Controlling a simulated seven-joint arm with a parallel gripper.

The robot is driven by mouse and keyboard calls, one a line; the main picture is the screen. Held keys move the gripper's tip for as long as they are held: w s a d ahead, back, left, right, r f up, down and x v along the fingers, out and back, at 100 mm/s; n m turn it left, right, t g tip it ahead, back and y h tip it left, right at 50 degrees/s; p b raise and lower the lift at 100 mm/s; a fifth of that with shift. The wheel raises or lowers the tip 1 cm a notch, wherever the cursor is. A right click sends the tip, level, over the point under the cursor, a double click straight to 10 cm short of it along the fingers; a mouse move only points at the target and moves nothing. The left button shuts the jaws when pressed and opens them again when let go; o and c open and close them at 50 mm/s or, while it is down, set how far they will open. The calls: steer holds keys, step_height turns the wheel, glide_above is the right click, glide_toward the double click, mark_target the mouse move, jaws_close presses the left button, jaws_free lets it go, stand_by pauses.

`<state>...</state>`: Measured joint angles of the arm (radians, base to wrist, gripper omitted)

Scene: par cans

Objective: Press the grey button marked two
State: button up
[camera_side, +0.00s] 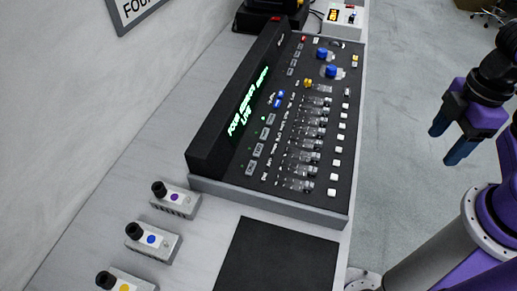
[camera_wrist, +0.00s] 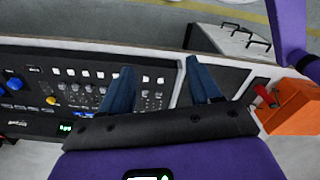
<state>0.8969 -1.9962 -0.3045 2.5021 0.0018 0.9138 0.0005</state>
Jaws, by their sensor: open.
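A dark control console (camera_side: 342,190) lies on the long bench. A column of small grey buttons (camera_side: 258,149) sits beside its display; their markings are too small to read, so I cannot tell which is marked two. The display (camera_side: 249,103) shows green text. My gripper (camera_side: 447,144) has blue fingers spread apart with nothing between them. In the wrist view the fingers of my gripper (camera_wrist: 160,68) point toward the console's (camera_wrist: 75,127) white-button side.
The console also has a row of faders (camera_side: 305,145), white buttons (camera_side: 337,150) and blue knobs (camera_side: 332,71). Several small boxes with black knobs (camera_side: 152,240) and a black mat (camera_side: 277,258) are on the bench. An orange object (camera_wrist: 290,105) shows in the wrist view.

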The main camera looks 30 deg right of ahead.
jaws_close()
stand_by(1.4)
